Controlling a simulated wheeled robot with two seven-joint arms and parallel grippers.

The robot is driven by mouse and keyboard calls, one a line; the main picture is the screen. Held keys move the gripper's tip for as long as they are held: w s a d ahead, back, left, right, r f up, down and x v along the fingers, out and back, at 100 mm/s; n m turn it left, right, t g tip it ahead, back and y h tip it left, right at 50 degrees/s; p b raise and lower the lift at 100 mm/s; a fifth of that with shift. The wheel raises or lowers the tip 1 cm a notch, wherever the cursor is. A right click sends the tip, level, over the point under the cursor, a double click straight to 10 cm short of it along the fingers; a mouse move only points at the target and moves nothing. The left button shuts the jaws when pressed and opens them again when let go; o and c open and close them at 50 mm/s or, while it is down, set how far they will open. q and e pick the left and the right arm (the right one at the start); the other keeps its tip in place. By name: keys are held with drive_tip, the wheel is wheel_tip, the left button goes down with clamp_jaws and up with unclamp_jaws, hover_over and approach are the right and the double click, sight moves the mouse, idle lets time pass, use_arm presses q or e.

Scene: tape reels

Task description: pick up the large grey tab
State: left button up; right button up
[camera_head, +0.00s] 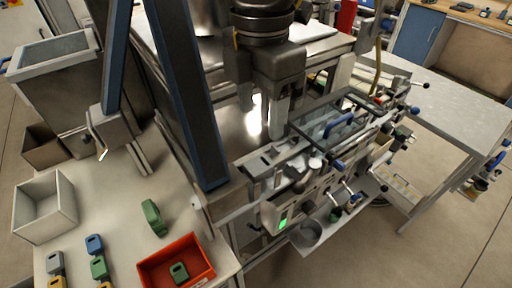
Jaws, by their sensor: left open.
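The grey tab (55,263) lies on the pale table at the lower left, left of a green tab (99,268) and below a blue tab (94,244). I cannot tell from its size whether it is the large one. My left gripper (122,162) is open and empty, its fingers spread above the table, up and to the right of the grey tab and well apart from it. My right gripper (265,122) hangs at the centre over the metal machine. Its jaw opening is hard to make out.
A larger green tab (153,217) stands on the table. A red tray (205,257) holds another green tab (180,272). A white open box (45,215) is at the left. A yellow tab (57,283) is at the bottom edge. The machine (270,215) stands right of the table.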

sight(257, 166)
use_arm(q)
drive_tip(key=f, duration=0.5)
drive_tip(key=shift+s+d+f, duration=0.15)
drive_tip(key=shift+s+d, duration=0.05)
drive_tip(key=shift+s, duration=0.1)
drive_tip(key=shift+w+a+f, duration=0.1)
drive_tip(key=shift+w+f, duration=0.1)
drive_tip(key=shift+w, duration=0.3)
drive_tip(key=shift+s+a+f+p, duration=0.15)
drive_tip(key=shift+s+f+p, duration=0.05)
drive_tip(key=shift+s, duration=0.2)
drive_tip(key=shift+s+a+f+p, duration=0.15)
drive_tip(key=shift+s+f+p, duration=0.05)
drive_tip(key=shift+s, duration=0.2)
wheel_tip(257, 166, down, 3)
drive_tip(key=shift+f+p, duration=0.15)
drive_tip(key=shift+p, duration=0.3)
drive_tip(key=shift+w+f, duration=0.1)
drive_tip(key=shift+f, duration=0.2)
drive_tip(key=shift+s+r, duration=0.1)
drive_tip(key=shift+s, duration=0.2)
drive_tip(key=shift+c, duration=0.8)
drive_tip(key=shift+w, duration=0.15)
drive_tip(key=c, duration=0.7)
drive_tip(key=shift+c, duration=1)
use_arm(e)
drive_tip(key=shift+s+r, duration=0.65)
drive_tip(key=shift+r, duration=0.1)
